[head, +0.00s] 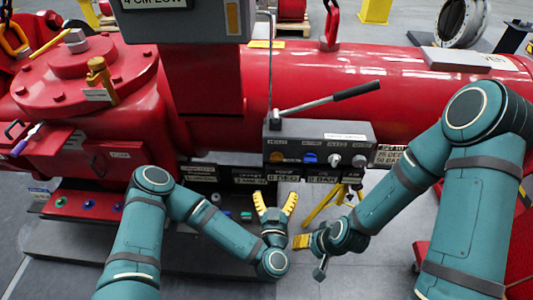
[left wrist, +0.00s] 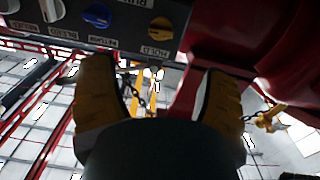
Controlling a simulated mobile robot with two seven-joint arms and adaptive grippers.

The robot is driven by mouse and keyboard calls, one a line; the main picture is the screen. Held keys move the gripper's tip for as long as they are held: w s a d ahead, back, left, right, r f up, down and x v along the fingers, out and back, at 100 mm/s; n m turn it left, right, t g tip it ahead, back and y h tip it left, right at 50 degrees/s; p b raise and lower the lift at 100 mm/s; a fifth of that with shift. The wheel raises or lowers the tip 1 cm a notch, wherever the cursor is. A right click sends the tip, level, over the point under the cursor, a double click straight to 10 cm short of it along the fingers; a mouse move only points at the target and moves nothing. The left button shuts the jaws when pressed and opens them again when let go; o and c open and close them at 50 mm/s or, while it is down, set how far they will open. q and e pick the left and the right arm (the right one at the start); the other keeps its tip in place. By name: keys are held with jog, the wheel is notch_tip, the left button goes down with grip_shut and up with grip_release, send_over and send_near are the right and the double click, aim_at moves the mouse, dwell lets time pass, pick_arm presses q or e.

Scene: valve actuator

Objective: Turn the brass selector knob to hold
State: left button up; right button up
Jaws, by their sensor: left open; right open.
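The brass selector knob (head: 277,157) is at the left end of the front face of a grey control box (head: 345,134). In the left wrist view the knob (left wrist: 162,28) appears upside down, with a label reading HOLD beside it. Its pointer setting is too small to tell. My left gripper (head: 275,203) is open and empty, below the knob and apart from it. In the left wrist view its yellow fingers (left wrist: 160,72) are spread, with the knob beyond the gap between them. My right gripper (head: 301,241) is open, lower and to the right, away from the box.
A blue knob (head: 310,157) and grey knobs (head: 334,159) sit beside the brass one. A lever with a black handle (head: 356,91) rises above the box. Label plates (head: 287,177) hang below. A red pipe (head: 370,75) runs behind. A yellow stand (head: 325,205) is below the box.

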aim_at(277, 161)
pick_arm(q)
jog(key=w, duration=1.4)
jog(key=shift+r, duration=0.1)
jog(key=shift+s, duration=0.1)
jog(key=shift+c, duration=0.2)
jog(key=c, duration=1.2)
